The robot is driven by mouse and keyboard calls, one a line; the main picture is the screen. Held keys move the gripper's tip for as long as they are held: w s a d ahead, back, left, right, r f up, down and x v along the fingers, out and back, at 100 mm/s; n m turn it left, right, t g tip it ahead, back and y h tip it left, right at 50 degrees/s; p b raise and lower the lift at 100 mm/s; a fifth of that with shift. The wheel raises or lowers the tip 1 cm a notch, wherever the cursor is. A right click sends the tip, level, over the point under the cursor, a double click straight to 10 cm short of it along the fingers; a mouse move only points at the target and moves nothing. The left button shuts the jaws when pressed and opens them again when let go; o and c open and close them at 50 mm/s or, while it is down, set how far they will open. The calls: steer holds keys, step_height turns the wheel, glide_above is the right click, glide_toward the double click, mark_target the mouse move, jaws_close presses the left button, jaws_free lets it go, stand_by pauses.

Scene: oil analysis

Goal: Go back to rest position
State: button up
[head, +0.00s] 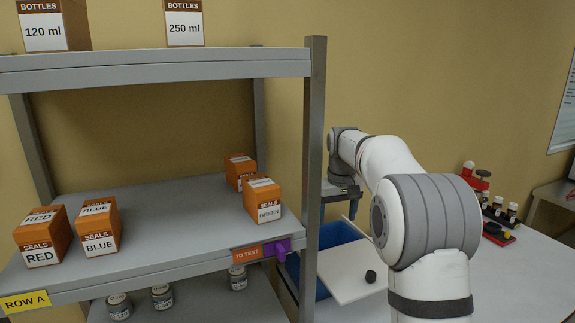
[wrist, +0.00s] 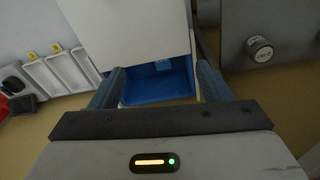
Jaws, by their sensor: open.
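My gripper (head: 338,208) hangs beside the right post of the shelf, above a blue bin (head: 335,234). In the wrist view my gripper (wrist: 158,78) has its two fingers wide apart with nothing between them. The blue bin (wrist: 160,88) shows beyond the fingers, and a white panel (wrist: 125,30) covers part of the view above it. My arm hides part of the table.
A metal shelf (head: 180,262) stands at left, holding orange seal boxes (head: 98,243), with jars (head: 161,297) below. A purple piece (head: 284,250) is on its front edge. Small bottles (head: 498,205) and red items stand on the white table at right. The wrist view shows a jar (wrist: 260,48).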

steer(key=s+d+r+m+t, duration=0.1)
steer(key=s+r, duration=0.2)
steer(key=s, duration=1.4)
steer(key=s+f, duration=0.3)
steer(key=s, duration=0.7)
steer(key=s+f+m+t, duration=0.1)
steer(key=s+f, duration=0.3)
steer(key=s, duration=0.5)
steer(key=shift+s+d+f+m, duration=0.3)
steer(key=shift+s+d, duration=0.05)
steer(key=shift+d, duration=0.05)
steer(key=shift+s+f, duration=0.25)
